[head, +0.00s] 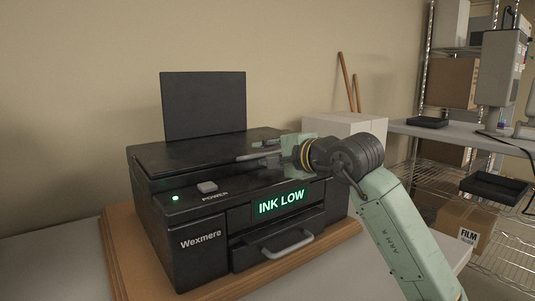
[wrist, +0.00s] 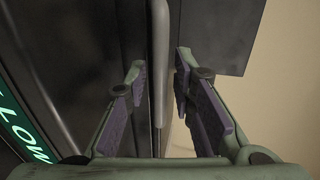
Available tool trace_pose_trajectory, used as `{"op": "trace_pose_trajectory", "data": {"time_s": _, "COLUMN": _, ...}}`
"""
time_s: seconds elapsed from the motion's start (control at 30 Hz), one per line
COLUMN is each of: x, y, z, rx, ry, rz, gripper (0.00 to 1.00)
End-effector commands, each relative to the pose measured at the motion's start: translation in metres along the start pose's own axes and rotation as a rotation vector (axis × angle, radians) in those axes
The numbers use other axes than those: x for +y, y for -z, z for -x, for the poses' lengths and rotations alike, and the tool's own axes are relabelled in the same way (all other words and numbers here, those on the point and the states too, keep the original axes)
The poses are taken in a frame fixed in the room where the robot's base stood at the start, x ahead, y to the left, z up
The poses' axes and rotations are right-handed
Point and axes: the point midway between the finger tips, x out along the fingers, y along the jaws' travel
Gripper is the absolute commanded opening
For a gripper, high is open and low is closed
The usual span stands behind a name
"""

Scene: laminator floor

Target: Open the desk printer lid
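The black desk printer (head: 190,245) stands on a wooden board and shows a lit "INK LOW" screen (head: 281,202). Its lid (head: 185,152) lies flat across the top. My gripper (head: 262,152) reaches in from the right, over the lid's front edge. In the wrist view my gripper (wrist: 158,88) is open. A grey bar (wrist: 159,60), which looks like a handle on the lid, runs between its two fingers, with a visible gap on each side. In the head view the fingers and the bar overlap, so contact there is hard to tell.
An upright black panel (head: 203,105) rises behind the lid. A grey power button (head: 207,187) and a front tray handle (head: 288,245) are on the printer. A white box (head: 345,125) stands behind my arm. Wire shelving (head: 425,75) with cartons is at the right.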

Motion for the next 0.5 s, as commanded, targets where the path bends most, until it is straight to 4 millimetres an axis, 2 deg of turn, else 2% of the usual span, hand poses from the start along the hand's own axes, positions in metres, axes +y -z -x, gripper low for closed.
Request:
{"op": "trace_pose_trajectory", "data": {"time_s": 0.3, "x": -0.0002, "y": -0.0001, "z": 0.0003, "rx": 0.0, "ry": 0.0, "rz": 0.0, "gripper": 0.0}}
{"op": "trace_pose_trajectory", "data": {"time_s": 0.5, "x": -0.0001, "y": -0.0001, "z": 0.0003, "rx": 0.0, "ry": 0.0, "rz": 0.0, "gripper": 0.0}}
